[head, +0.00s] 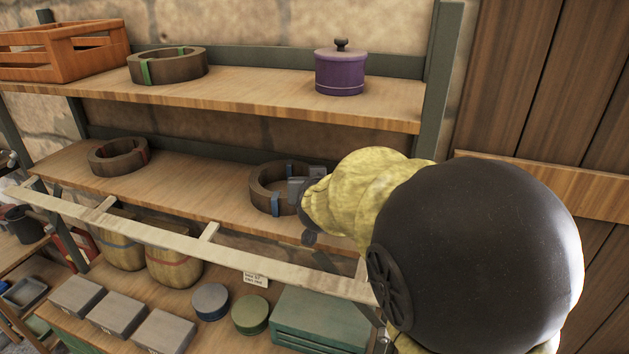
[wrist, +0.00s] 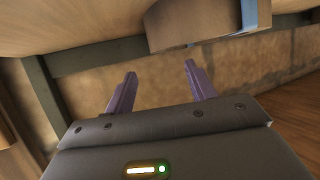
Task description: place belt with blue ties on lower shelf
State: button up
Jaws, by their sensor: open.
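The belt with blue ties (head: 259,196), a thick brown ring, rests on the lower shelf (head: 200,187) near its right end. In the wrist view the same belt (wrist: 190,25) shows at the top, with a blue tie (wrist: 257,14) at its right. My gripper (head: 303,189) is at the belt's right side in the head view and hides part of it. In the wrist view the two purple fingers of my gripper (wrist: 158,78) are apart with nothing between them; the belt lies beyond their tips. Whether a finger touches the belt is unclear.
A red-tied belt (head: 118,158) lies left on the lower shelf, with bare wood between the belts. The upper shelf (head: 260,98) holds a crate (head: 65,52), a green-tied belt (head: 168,68) and a purple pot (head: 340,74). A pale rail (head: 190,240) runs in front.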

jog(key=p+v, duration=0.1)
jog(key=v, duration=0.3)
jog(key=shift+s+r+p, duration=0.15)
jog(key=shift+s+p, duration=0.15)
jog(key=shift+s, duration=0.1)
jog(key=shift+w, duration=0.1)
